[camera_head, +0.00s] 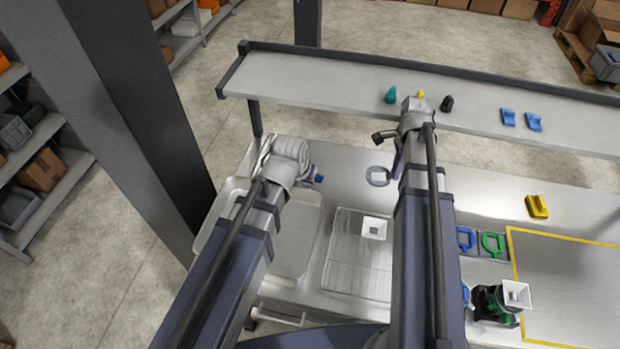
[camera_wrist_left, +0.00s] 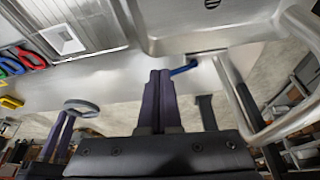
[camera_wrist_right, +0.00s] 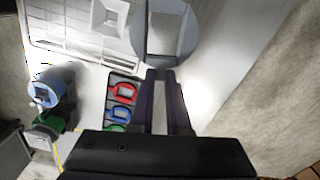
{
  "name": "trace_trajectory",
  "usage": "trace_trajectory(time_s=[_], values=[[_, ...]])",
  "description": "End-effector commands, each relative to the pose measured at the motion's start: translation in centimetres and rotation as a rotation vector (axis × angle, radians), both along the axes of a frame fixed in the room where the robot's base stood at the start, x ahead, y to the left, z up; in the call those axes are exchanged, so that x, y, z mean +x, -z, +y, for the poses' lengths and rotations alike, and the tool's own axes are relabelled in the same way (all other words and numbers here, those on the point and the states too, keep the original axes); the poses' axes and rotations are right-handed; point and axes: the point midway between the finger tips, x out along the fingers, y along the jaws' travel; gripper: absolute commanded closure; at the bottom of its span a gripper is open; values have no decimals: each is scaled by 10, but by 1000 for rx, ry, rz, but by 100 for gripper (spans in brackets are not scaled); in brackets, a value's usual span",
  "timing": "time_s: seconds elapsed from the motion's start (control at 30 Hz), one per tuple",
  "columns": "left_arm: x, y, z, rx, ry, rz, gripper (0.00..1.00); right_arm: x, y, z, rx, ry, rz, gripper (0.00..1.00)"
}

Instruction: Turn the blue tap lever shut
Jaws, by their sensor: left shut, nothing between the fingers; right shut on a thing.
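The blue tap lever (camera_head: 318,178) pokes out just right of my left wrist in the head view. In the left wrist view the blue lever (camera_wrist_left: 183,68) lies right beside the fingertips; I cannot tell whether they touch. My left gripper (camera_wrist_left: 160,72) is shut with nothing between its fingers. The tap's curved grey spout (camera_wrist_left: 240,95) rises at the right of that view. My right gripper (camera_wrist_right: 163,76) is shut on a grey ring-shaped thing (camera_wrist_right: 181,48), which it holds up right of the tap. The ring also shows in the head view (camera_head: 379,176). My left wrist hides much of the tap.
A sink (camera_head: 232,190) lies under my left arm. A wire rack (camera_head: 345,270) holds a white square funnel (camera_head: 374,228). Coloured handled pieces (camera_head: 493,243), a dispenser (camera_head: 515,295) and a yellow block (camera_head: 537,207) stand right. A shelf (camera_head: 310,82) with small items runs behind.

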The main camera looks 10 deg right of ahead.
Motion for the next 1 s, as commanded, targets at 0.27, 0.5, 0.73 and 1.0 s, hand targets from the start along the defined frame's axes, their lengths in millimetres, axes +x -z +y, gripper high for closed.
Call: trace_trajectory(time_s=[0.27,0.5,0.73,1.0], values=[[-2,1,0,-1,20,-7,100,0,1,0,0,0,0,100],[3,15,-2,0,19,-6,100,0,15,0,0,0,0,100],[12,43,-7,0,19,-6,100,0,43,0,0,0,0,100],[25,82,-15,0,18,-6,100,0,82,0,0,0,0,100]])
